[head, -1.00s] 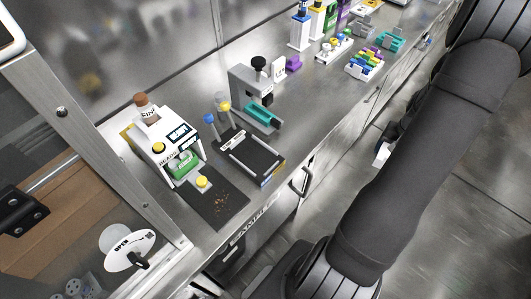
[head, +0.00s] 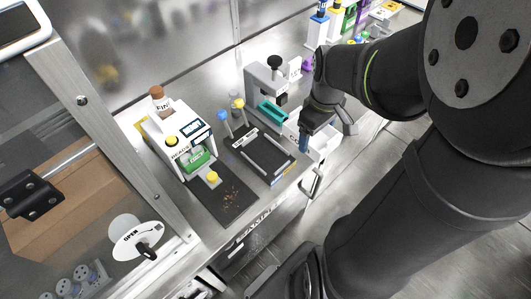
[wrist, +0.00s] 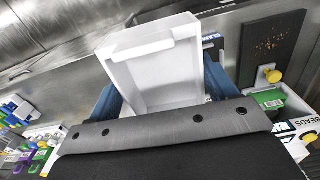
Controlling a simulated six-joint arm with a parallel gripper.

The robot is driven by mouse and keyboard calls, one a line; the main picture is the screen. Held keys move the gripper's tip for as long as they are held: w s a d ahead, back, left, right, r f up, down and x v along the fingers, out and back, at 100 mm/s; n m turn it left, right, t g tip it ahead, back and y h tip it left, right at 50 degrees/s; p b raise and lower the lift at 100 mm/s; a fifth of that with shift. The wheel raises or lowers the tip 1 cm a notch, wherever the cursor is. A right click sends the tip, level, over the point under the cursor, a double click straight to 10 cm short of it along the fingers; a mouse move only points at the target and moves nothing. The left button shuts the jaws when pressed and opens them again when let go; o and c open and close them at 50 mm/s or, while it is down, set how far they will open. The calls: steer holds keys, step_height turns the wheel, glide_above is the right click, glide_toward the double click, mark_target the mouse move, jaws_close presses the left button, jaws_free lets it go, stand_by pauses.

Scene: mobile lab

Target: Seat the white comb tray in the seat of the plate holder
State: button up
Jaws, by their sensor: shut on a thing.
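The white comb tray (head: 326,143) is in my gripper (head: 306,140), above the front edge of the bench. In the wrist view the tray (wrist: 152,72) is a white open box shape between the blue fingers of my gripper (wrist: 162,90). A flat black holder with pale side rails (head: 266,157) lies on the bench to the left of the tray; I take it for the plate holder. Its bed looks empty. The tray is apart from it. My gripper hides part of the tray in the head view.
A grey stand with a black knob and a teal tray (head: 271,113) is behind the holder. Blue and yellow pegs (head: 224,124) stand to its left. A white bead dispenser (head: 168,137) and dark mat (head: 227,199) are further left. A glass-sided enclosure (head: 100,160) borders the left.

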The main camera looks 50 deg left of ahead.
steer(key=shift+s+a, duration=0.15)
steer(key=shift+s, duration=0.25)
steer(key=s+a+f, duration=0.2)
steer(key=a, duration=0.1)
steer(key=s+a+f, duration=0.1)
steer(key=a+f, duration=0.1)
steer(key=a, duration=0.1)
steer(key=s+a+f, duration=0.2)
steer(key=a, duration=0.1)
steer(key=shift+s+a+f, duration=0.3)
steer(key=shift+s+a, duration=0.05)
steer(key=shift+a+f, duration=0.1)
steer(key=shift+f, duration=1.95)
steer(key=shift+f, duration=0.1)
